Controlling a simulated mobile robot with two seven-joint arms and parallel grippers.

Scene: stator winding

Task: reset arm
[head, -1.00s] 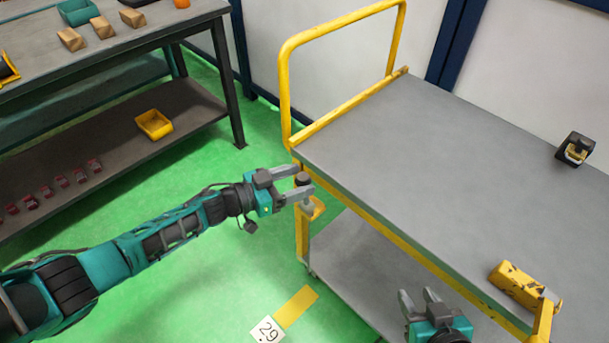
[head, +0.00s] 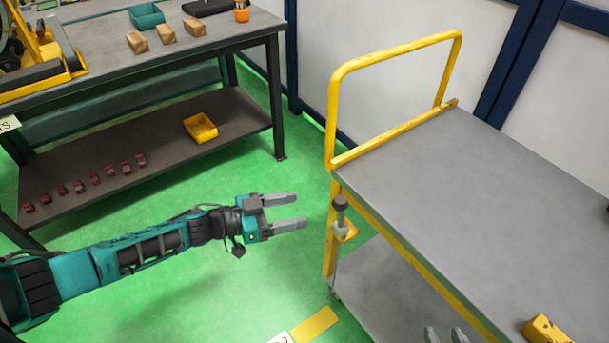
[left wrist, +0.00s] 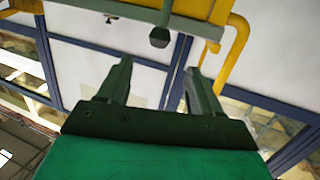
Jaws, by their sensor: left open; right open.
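My left gripper (head: 298,211) is open and empty in the head view, its fingers pointing right toward the cart's left post. A dark-topped knob (head: 341,204) on the cart stands just right of the fingertips, apart from them. In the left wrist view my left gripper's two fingers (left wrist: 162,75) are spread with nothing between them. The knob (left wrist: 160,36) shows beyond them near the top.
The grey-topped cart (head: 480,190) with a yellow handle (head: 395,62) stands at right. A dark workbench (head: 95,75) at left bears wooden blocks (head: 166,34); its lower shelf holds a yellow bin (head: 200,127) and several red parts (head: 95,178). Green floor (head: 240,290) lies open between them.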

